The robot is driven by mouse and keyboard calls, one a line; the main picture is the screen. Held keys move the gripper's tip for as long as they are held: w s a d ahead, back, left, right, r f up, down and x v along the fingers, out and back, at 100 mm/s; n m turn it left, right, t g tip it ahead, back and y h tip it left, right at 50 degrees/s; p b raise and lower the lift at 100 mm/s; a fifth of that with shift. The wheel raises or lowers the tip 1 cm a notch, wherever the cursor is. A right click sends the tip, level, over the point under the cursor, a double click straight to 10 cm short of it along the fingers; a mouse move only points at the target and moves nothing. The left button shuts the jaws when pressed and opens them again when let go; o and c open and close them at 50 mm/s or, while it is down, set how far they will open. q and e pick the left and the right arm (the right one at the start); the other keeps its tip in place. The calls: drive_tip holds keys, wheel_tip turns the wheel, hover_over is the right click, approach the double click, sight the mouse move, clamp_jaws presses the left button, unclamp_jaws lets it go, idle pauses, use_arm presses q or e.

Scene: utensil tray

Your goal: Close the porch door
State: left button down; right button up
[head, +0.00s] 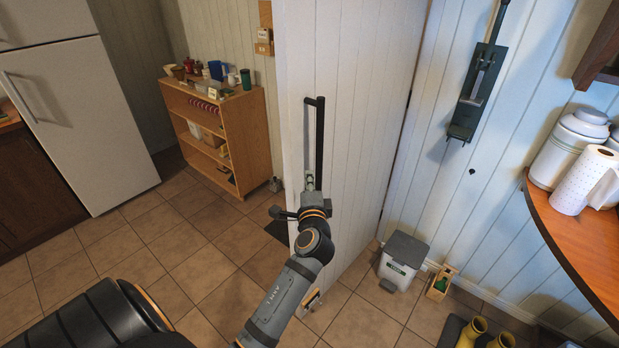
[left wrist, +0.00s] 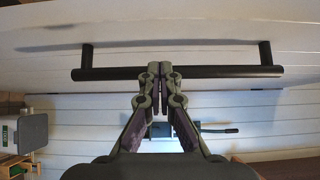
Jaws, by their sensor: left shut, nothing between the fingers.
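The white plank porch door (head: 365,120) stands open into the room, its free edge toward the left. Its long dark bar handle (head: 320,140) is upright on the face in the head view. My left gripper (head: 309,182) is at the lower end of this handle. In the left wrist view the handle (left wrist: 215,72) runs across the picture, and the shut fingertips of my left gripper (left wrist: 160,68) overlap it near its middle. Nothing is between the fingers; whether they touch the bar I cannot tell. My right gripper is in neither view.
A grey-lidded bin (head: 403,258) and a small wooden box (head: 441,283) stand by the wall right of the door. Yellow boots (head: 470,332) are at the lower right, below a wooden counter (head: 585,240). A wooden shelf (head: 245,135) stands left; tiled floor (head: 190,240) there is clear.

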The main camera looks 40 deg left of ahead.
sight(307, 156)
use_arm(q)
drive_tip(key=p+x, duration=0.1)
drive_tip(key=x, duration=0.6)
